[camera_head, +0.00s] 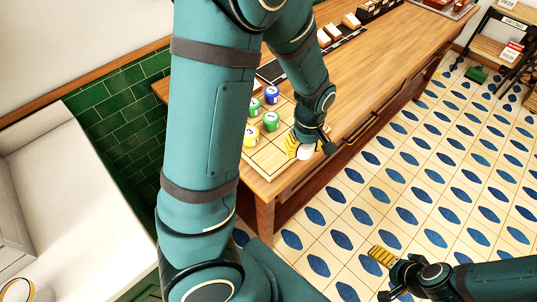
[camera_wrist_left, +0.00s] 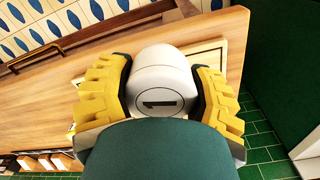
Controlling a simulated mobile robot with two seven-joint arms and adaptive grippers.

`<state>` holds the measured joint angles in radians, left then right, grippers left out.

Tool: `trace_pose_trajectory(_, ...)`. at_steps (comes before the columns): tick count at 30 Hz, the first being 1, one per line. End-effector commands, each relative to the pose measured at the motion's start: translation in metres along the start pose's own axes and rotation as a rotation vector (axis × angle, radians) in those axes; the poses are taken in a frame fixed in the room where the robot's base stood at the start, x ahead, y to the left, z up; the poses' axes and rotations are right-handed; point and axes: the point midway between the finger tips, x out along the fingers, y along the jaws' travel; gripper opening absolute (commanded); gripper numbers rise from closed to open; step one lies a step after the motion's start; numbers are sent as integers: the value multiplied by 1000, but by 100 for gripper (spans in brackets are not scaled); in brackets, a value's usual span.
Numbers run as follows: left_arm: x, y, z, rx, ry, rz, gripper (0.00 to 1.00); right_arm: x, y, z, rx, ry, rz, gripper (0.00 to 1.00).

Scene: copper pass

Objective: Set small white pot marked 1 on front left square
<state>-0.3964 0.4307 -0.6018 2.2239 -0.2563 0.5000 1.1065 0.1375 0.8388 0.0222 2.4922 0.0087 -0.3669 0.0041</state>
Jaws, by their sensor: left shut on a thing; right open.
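The small white pot marked 1 (camera_wrist_left: 162,78) is between the yellow fingers of my left gripper (camera_wrist_left: 165,95) in the left wrist view. The fingers are shut on its sides and its "1" label faces the camera. In the head view my left gripper (camera_head: 300,146) and the white pot (camera_head: 306,152) are over the near right part of the light wooden board with squares (camera_head: 268,158). I cannot tell whether the pot touches the board. My right gripper (camera_head: 384,257) is open and empty, low over the floor at the lower right.
My left arm hides part of the counter (camera_head: 385,60). A dark strip with small blocks (camera_head: 350,20) lies farther back.

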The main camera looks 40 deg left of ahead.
Motion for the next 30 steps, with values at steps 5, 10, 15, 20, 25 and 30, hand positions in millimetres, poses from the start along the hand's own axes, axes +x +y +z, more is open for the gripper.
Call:
trace_pose_trajectory(5, -13, -29, -25, -546, 13, -15, 16, -22, -8, -4, 1, 5, -2, 93)
trace_pose_trajectory(10, -22, -54, -44, -1012, 21, -30, 16, -36, -12, -7, 3, 8, -4, 93)
trace_pose_trajectory(15, -27, -71, -56, -1313, 24, -42, 16, -44, -14, -8, 4, 9, -5, 93)
trace_pose_trajectory(20, -19, -77, -59, -1420, 26, -49, 16, -42, -14, -8, 4, 10, -5, 93)
trace_pose_trajectory(25, 13, -78, -59, -1429, 26, -52, 16, -29, -10, -7, 4, 10, -3, 93)
trace_pose_trajectory(30, 34, -78, -58, -1426, 26, -50, 16, -23, -8, -7, 4, 10, -1, 93)
